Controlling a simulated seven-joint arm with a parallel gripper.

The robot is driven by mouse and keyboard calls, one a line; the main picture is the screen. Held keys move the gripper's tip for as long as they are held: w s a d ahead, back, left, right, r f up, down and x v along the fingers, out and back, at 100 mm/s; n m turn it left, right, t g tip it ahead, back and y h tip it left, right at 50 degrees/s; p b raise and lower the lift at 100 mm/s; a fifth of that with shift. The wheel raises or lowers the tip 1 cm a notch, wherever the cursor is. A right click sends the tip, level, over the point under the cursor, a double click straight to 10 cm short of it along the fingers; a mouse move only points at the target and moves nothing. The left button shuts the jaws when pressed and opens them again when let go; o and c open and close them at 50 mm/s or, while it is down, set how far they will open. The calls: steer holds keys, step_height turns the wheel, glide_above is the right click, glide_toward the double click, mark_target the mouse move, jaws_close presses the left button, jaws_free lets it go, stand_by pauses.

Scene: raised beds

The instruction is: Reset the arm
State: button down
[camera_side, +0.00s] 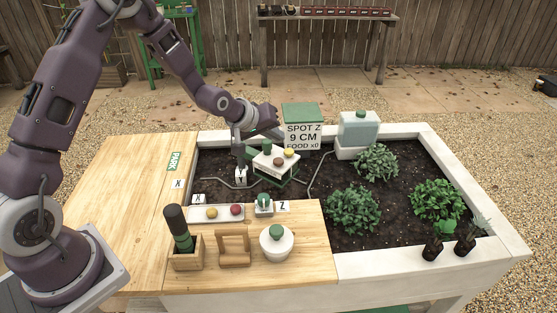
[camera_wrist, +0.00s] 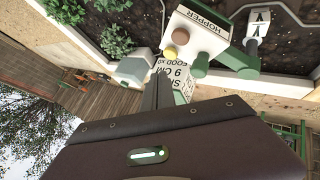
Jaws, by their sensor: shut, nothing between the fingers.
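The hopper, lettered HOPPER (camera_wrist: 200,30), has yellow and brown round pieces on top. It lies ahead of the fingers in the wrist view; I cannot tell whether they touch it. A green PARK label (camera_side: 175,161) lies on the left wooden top, away from my gripper.
A sign reading SPOT Z, 9 CM, FOOD x0 (camera_side: 303,136) stands behind the hopper, near a pale tank (camera_side: 358,130). Leafy plants (camera_side: 353,208) fill the right. A tool in a wooden holder (camera_side: 187,255), a wooden frame (camera_side: 234,247) and a white pot (camera_side: 276,246) stand in front.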

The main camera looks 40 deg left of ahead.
steer(key=s+d+r+m+g+y, duration=0.1)
steer(key=s+r+m, duration=0.1)
steer(key=s+r, duration=0.7)
steer(key=s+d+r+m+g, duration=0.1)
steer(key=s+d+r+m, duration=0.15)
steer(key=s+r, duration=0.55)
steer(key=s+d+r+m+g, duration=0.1)
steer(key=s+m, duration=0.3)
steer(key=s, duration=1.7)
steer(key=shift+s+d+r+g+h, duration=0.3)
steer(key=shift+s+d+r, duration=0.1)
steer(key=shift+r, duration=0.15)
